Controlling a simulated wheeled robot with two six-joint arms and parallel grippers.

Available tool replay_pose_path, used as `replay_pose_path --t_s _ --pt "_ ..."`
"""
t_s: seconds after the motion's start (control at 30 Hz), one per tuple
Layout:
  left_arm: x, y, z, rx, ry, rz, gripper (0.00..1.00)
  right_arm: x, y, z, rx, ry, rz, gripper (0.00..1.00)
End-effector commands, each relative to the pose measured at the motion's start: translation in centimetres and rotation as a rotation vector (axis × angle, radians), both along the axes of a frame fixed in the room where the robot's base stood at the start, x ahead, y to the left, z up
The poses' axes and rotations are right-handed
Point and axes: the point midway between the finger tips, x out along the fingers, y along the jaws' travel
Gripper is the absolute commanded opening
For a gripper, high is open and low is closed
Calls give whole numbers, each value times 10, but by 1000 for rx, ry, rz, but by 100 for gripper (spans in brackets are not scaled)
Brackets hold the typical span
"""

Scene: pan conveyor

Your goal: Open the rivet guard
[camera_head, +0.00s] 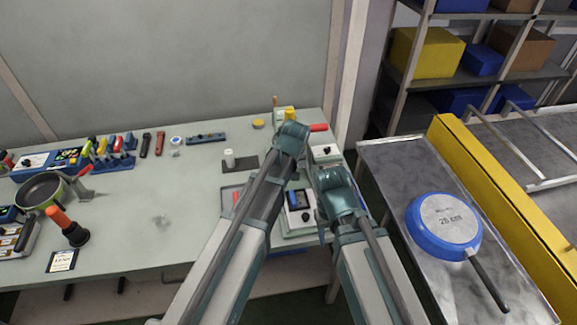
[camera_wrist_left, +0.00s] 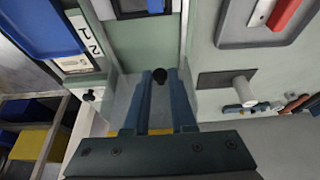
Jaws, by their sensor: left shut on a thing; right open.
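My left gripper (camera_wrist_left: 162,95) has its two fingers around a small black knob (camera_wrist_left: 160,76) in the left wrist view. The knob stands at a grey-blue panel (camera_wrist_left: 122,98) between pale green frame parts, seemingly the rivet guard, though I cannot be sure. In the head view my left wrist hides that spot. A pale station with a dark blue display (camera_head: 299,200) sits just nearer to me on the bench. My right gripper (camera_head: 323,232) is open beside this station, its fingertips partly hidden by my arm.
A red handle (camera_head: 318,128) shows past my left wrist. A white cylinder (camera_head: 229,158) stands on a dark mat. A blue pan (camera_head: 443,222) lies on the metal table at right. Tools line the bench's back left; the bench middle is fairly clear.

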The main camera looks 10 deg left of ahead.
Motion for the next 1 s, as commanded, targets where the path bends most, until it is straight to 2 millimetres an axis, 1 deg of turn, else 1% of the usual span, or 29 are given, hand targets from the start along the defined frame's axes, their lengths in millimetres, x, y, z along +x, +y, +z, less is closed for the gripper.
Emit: replay_pose_path --t_s 0.17,0.37,0.7,1.0 --pt "0 0 0 -2 5 0 0 0 0 1 0 0 0 50" --pt "-1 -1 4 -20 61 1 0 0 0 9 0 0 0 50" --pt "-9 -5 13 -96 294 1 0 0 0 28 0 0 0 50" --pt "-16 -6 19 -156 477 0 0 0 0 35 0 0 0 50"
